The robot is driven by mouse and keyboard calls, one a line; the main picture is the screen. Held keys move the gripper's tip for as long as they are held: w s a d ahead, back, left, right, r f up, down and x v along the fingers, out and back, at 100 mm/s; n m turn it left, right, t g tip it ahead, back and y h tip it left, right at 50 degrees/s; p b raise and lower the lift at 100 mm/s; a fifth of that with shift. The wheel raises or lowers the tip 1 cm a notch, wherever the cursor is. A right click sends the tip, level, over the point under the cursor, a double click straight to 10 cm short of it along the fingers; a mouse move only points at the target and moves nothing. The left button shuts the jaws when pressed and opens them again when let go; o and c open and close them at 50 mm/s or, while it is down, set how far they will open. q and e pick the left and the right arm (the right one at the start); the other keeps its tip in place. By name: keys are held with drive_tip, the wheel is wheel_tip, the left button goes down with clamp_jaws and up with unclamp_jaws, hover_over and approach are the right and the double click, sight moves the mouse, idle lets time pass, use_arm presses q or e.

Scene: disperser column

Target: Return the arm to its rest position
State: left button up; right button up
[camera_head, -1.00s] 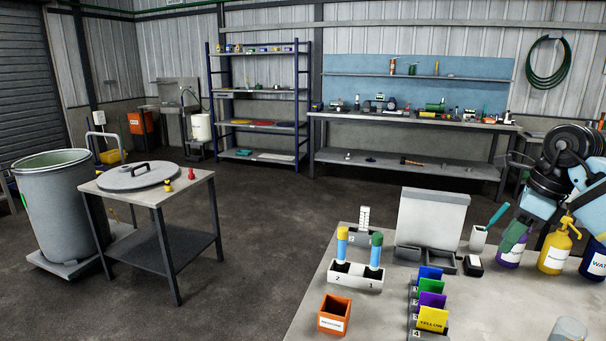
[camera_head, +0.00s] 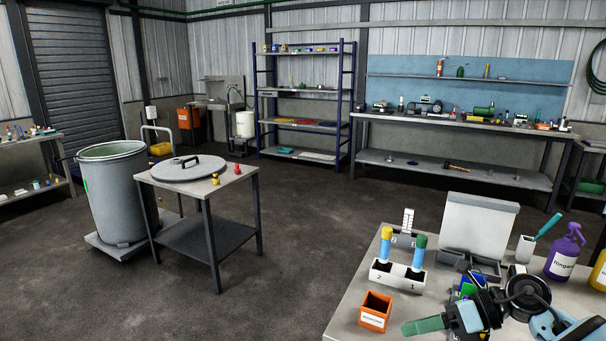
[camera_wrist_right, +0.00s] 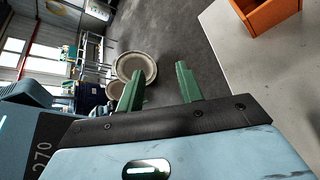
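My right arm reaches in from the lower right of the head view, low over the near table. My right gripper (camera_head: 412,328) points left, its green fingers just in front of the orange bin (camera_head: 375,312). In the right wrist view, the two green fingers (camera_wrist_right: 158,70) stand apart with nothing between them. The orange bin shows at the top right there. Whether the fingers touch the bin or table cannot be told. My left gripper is not in view.
The near table (camera_head: 350,325) holds a white tube rack (camera_head: 398,276), a purple bottle (camera_head: 565,252) and coloured cards partly hidden behind my arm. A grey drum (camera_head: 112,195) and a small cart (camera_head: 215,195) stand at left. The floor between is clear.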

drive_tip(key=s+a+f+m+t+y, duration=0.3)
drive_tip(key=s+a+f+m+t, duration=0.4)
drive_tip(key=m+t, duration=0.7)
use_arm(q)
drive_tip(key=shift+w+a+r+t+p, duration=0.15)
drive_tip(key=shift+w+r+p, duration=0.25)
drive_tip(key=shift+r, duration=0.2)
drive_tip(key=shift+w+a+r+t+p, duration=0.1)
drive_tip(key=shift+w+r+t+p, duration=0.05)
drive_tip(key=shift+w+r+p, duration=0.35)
use_arm(e)
drive_tip(key=s+d+f+m+g+h, duration=0.2)
drive_tip(key=s+f+m+h, duration=0.4)
drive_tip(key=s+f+m, duration=0.5)
drive_tip(key=s+d+f+m+g+h, duration=0.2)
drive_tip(key=s+f+m+g+h, duration=0.3)
drive_tip(key=s+f+m, duration=0.6)
drive_tip(key=s+m+h, duration=0.2)
drive_tip(key=s+m, duration=0.2)
drive_tip(key=m, duration=0.1)
drive_tip(key=shift+s+d+f+g+h, duration=0.3)
drive_tip(key=shift+d+f, duration=0.05)
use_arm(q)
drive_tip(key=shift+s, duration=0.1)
